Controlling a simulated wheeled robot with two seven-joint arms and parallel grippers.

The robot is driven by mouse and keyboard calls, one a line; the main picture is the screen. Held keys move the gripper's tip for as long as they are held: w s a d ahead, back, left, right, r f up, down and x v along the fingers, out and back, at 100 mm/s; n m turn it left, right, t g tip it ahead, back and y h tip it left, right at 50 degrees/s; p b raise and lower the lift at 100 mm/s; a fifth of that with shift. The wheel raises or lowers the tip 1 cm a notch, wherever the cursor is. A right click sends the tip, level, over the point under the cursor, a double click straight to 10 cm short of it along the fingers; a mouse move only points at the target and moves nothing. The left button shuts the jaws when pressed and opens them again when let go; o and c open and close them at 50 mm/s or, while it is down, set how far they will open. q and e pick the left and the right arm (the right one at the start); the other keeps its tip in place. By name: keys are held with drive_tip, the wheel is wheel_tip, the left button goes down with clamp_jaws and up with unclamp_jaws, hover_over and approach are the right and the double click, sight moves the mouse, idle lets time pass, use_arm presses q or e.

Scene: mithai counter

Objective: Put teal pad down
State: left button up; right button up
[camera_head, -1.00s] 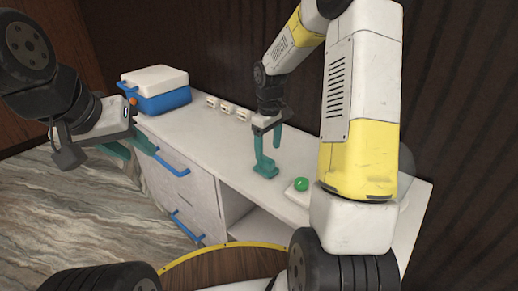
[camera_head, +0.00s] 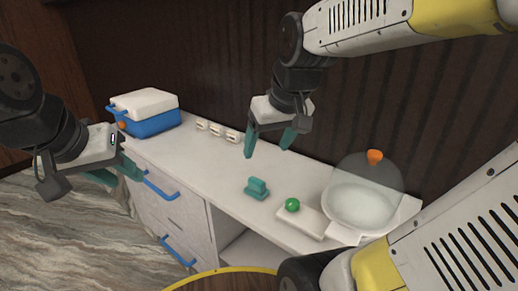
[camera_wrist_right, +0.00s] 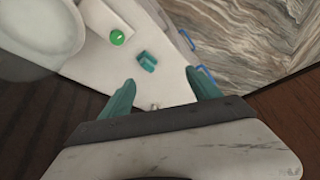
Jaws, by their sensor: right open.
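The teal pad (camera_head: 257,188) rests on the white counter top, near its front edge. It also shows in the right wrist view (camera_wrist_right: 147,61), beyond my fingertips. My right gripper (camera_head: 267,150) is open and empty, held above the counter behind the pad and apart from it. Its two teal fingers show in the right wrist view (camera_wrist_right: 162,88) with a gap between them. My left gripper (camera_head: 118,177) is at the left, beside the counter's drawers and away from the pad. The space between its fingers is hard to make out.
A green ball (camera_head: 292,204) sits on a white slab (camera_head: 313,224) right of the pad. A clear dome with an orange knob (camera_head: 375,157) stands further right. A blue cooler (camera_head: 150,119) and small white blocks (camera_head: 217,130) are at the back left. The counter's middle (camera_head: 200,155) is clear.

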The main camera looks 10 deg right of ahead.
drive_tip(key=shift+m+t+y, duration=0.4)
drive_tip(key=shift+m+t, duration=0.3)
drive_tip(key=shift+m, duration=0.1)
drive_tip(key=s, duration=0.5)
drive_tip(key=shift+a+r, duration=0.25)
drive_tip(key=shift+a, duration=0.15)
